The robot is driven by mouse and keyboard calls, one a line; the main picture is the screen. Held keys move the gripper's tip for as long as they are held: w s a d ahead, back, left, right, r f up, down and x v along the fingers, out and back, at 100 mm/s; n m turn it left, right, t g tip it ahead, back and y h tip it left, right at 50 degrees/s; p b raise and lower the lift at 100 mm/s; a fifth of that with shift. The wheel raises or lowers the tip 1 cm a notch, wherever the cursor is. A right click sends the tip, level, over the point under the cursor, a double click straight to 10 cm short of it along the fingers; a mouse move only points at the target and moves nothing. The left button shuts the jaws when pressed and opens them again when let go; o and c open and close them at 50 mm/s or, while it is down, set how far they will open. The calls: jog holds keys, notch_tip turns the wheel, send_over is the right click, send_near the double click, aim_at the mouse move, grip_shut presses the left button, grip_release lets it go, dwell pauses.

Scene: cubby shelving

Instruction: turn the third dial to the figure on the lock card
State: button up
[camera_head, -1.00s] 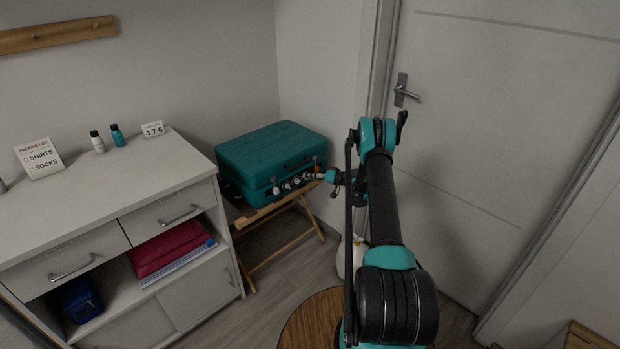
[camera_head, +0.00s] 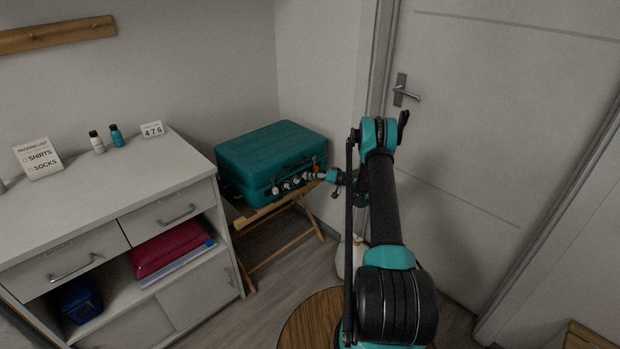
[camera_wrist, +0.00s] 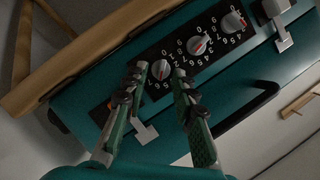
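The teal suitcase (camera_head: 270,150) lies closed on a wooden folding stand, its dial panel facing my arm. The lock card (camera_head: 152,130) on the cabinet reads 476. In the wrist view the black panel carries three silver dials with red marks: the first (camera_wrist: 233,21), the second (camera_wrist: 197,45) and the third (camera_wrist: 160,69), which is nearest the orange part. My gripper (camera_wrist: 160,71) is open, with one finger on each side of the third dial. Contact with the dial cannot be made out. The figure at its mark is too small to tell. In the head view my gripper (camera_head: 317,176) is at the suitcase's right end.
Silver latches (camera_wrist: 146,133) and a dark handle (camera_wrist: 235,107) stand out near the dials. The wooden stand (camera_head: 270,215) is below the case. A white cabinet (camera_head: 120,190) with a packing list card and two small bottles stands left; a closed door (camera_head: 500,130) is right.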

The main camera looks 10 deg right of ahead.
jog(key=v, duration=1.1)
jog(key=shift+d, duration=0.1)
jog(key=s+a+r+g+h, duration=0.2)
jog(key=s+a+r+h, duration=0.15)
jog(key=s+r, duration=0.55)
jog(key=s+a+r+g+h, duration=0.2)
jog(key=s+a+r, duration=0.3)
jog(key=s+r, duration=0.35)
jog(key=s+d+h, duration=0.1)
jog(key=s+h, duration=0.2)
jog(key=s, duration=1.3)
jog(key=s+d+m+g+h, duration=0.1)
jog(key=s+h, duration=0.2)
jog(key=s, duration=1.3)
jog(key=shift+d, duration=0.35)
jog(key=shift+w, duration=0.1)
